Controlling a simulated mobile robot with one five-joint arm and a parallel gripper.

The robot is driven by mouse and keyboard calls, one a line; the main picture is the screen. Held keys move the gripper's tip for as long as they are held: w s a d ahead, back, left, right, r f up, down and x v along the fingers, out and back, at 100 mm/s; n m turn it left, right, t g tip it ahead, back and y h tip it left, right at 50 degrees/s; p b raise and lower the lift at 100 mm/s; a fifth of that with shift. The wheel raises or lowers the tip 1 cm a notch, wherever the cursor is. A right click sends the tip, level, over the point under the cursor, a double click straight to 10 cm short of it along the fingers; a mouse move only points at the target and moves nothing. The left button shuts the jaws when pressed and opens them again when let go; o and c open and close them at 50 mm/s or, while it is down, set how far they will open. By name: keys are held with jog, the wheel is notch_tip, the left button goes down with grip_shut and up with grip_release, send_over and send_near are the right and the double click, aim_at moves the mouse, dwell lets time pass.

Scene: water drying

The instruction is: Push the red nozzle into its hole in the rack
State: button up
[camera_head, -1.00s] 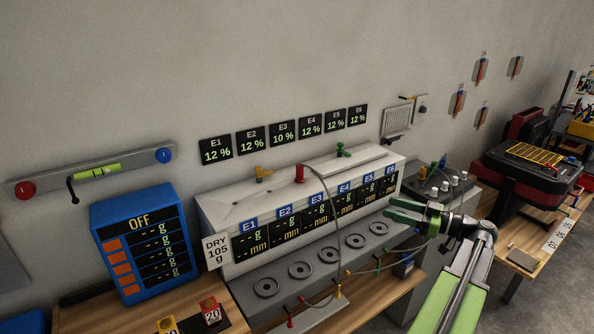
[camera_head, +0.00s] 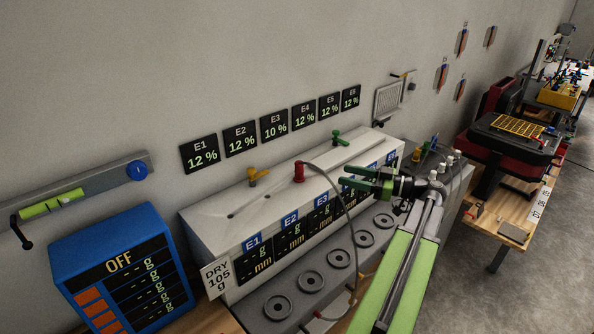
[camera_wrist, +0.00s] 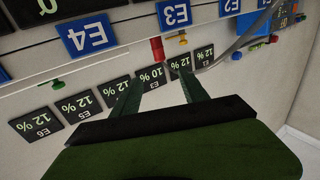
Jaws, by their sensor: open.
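The red nozzle (camera_head: 299,172) stands upright on the sloped top of the white rack (camera_head: 215,205), with a grey hose running from it down over the front. I cannot tell how deep it sits in its hole. My gripper (camera_head: 344,176) is open and empty, to the right of the nozzle in the head view and apart from it. In the wrist view, the red nozzle (camera_wrist: 157,48) shows beyond the gap between my open green fingers (camera_wrist: 158,76).
A yellow nozzle (camera_head: 258,176) and a green nozzle (camera_head: 341,138) stand on the same rack. Small dark holes show in its top. The hose (camera_head: 349,215) hangs near my gripper. A blue OFF panel (camera_head: 118,262) stands at the left.

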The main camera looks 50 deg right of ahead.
aim_at(299, 165)
jog(key=x, duration=1.6)
jog(key=shift+w, duration=0.3)
jog(key=shift+s, duration=0.1)
grip_shut()
